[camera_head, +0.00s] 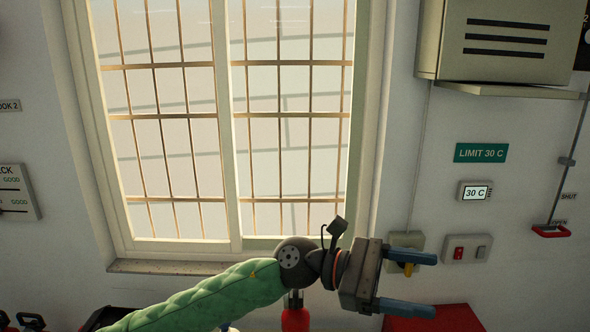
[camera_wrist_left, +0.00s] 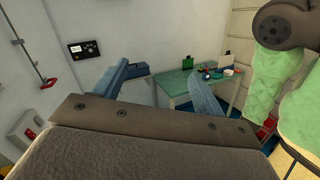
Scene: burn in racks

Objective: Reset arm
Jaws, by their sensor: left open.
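My left arm comes in from the lower left in a green padded sleeve. My left gripper (camera_head: 408,281) is held out to the right in front of the wall, below and right of the window. Its two blue fingers are apart and nothing is between them. In the left wrist view the same gripper (camera_wrist_left: 165,88) shows its blue fingers spread, with a room corner and a green-topped table (camera_wrist_left: 180,82) beyond them. My right gripper is not in either view.
A barred window (camera_head: 238,120) fills the left of the wall. A switch box (camera_head: 466,249), a "30 C" display (camera_head: 475,193), a "LIMIT 30 C" sign (camera_head: 481,153) and a red handle (camera_head: 551,231) are on the right. A beige wall unit (camera_head: 500,40) is above. A red object (camera_head: 440,319) lies below the gripper.

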